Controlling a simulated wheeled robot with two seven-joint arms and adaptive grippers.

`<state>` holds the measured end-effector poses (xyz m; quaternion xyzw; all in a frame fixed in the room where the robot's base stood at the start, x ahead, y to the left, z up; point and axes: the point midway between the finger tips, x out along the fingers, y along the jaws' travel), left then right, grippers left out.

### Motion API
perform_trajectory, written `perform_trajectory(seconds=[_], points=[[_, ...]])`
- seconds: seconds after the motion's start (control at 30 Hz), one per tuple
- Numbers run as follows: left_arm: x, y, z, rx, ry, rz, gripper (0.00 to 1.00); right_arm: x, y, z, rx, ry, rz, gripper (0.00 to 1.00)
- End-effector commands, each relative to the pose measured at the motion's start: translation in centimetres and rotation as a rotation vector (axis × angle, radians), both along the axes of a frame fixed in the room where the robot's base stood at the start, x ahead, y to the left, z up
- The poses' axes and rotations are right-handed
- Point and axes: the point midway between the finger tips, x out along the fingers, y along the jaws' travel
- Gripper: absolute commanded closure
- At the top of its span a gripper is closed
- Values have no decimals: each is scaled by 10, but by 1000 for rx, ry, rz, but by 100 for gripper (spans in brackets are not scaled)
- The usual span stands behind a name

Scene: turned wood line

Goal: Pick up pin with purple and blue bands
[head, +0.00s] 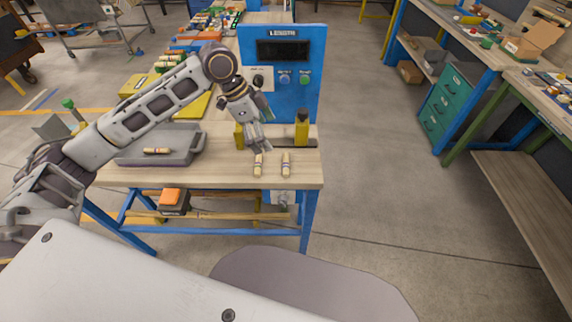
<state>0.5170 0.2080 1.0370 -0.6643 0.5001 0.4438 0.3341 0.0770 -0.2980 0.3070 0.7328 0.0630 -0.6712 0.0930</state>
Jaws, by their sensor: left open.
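Two pale wooden pins lie near the front right of the workbench (225,176): a left pin (258,166) and a right pin (286,164). A third pin (156,151) lies on the grey tray at left. All carry small darker bands, but their colours are too small to tell surely, so I cannot say which has purple and blue. My left gripper (262,143) is open, pointing down just behind and above the left pin. Its fingers seem empty, and I cannot tell whether they touch the pin. My right gripper is not in view.
A blue panel (306,50) with a display and buttons stands behind the pins. A yellow-and-black post (302,128) stands behind the right pin. The grey tray (180,158) takes up the bench's left. The bench's front strip is clear.

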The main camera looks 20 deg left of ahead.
Motion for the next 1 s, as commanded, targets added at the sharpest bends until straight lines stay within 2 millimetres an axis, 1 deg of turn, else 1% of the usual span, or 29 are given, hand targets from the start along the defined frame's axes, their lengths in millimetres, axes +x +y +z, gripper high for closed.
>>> perform_trajectory(seconds=[0.17, 0.33, 0.5, 0.6, 0.73, 1.0], points=[[1, -6, -15, 0, 2, -1, 0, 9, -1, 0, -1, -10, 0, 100], [3, -14, -35, 0, 3, -1, 0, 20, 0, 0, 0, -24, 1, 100], [6, -23, -56, -1, 3, -1, 0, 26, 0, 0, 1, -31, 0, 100], [8, -27, -66, 0, 1, 0, 0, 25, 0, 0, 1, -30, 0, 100], [8, -30, -75, 0, 1, 0, 0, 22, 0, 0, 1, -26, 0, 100], [9, -31, -77, 0, 0, 0, 0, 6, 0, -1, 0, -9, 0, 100]])
